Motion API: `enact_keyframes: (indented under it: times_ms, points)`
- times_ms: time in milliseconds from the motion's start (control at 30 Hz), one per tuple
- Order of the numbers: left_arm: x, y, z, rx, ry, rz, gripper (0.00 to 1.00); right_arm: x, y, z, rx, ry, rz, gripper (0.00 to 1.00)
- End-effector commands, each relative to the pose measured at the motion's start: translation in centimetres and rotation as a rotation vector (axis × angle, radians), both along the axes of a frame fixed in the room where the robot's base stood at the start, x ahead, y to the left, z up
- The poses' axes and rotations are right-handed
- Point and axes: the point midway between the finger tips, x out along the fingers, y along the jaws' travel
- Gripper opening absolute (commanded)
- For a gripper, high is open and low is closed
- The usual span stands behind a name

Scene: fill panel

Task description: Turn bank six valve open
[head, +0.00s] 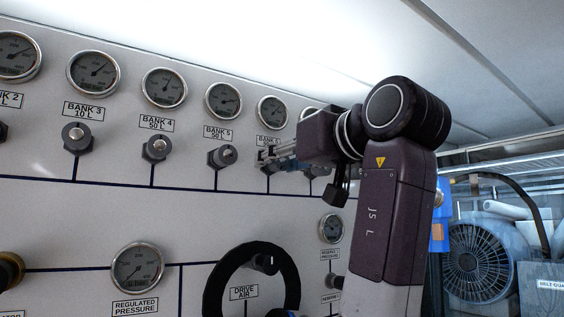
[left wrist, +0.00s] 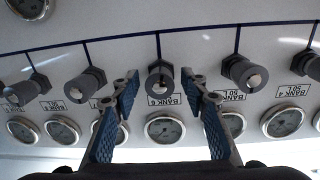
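The bank six valve (left wrist: 160,78) is a dark knob with a light metal centre, above its upside-down BANK 6 label (left wrist: 162,98) in the left wrist view. In the head view the left gripper mostly hides this valve, below the bank six gauge (head: 272,111). My left gripper (left wrist: 160,84) is open, with one blue-padded finger on each side of the valve. It also shows in the head view at the panel (head: 274,160). I cannot tell whether the fingers touch the knob.
Neighbouring valves stand close on both sides, such as the bank five valve (head: 222,157) and bank four valve (head: 156,149). A black handwheel (head: 212,290) sits lower on the panel. A fan (head: 480,262) and shelf stand at the right.

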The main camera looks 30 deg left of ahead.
Motion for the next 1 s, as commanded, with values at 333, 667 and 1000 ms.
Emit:
enact_keyframes:
  times_ms: [333, 667, 1000]
  points:
    - [-0.3, -0.8, -0.1, -0.001, 0.003, 0.0, 0.41, 0.0, 0.1, 0.0, 0.001, 0.0, -0.001, 0.4]
    - [-2.5, -5.5, 0.0, -0.001, 0.002, -0.001, 0.41, 0.0, 0.1, 0.0, 0.001, 0.0, -0.001, 0.4]
    - [-3.1, -6.6, -0.1, -0.002, 0.002, 0.002, 0.41, 0.0, 0.1, 0.0, 0.001, 0.0, -0.001, 0.4]
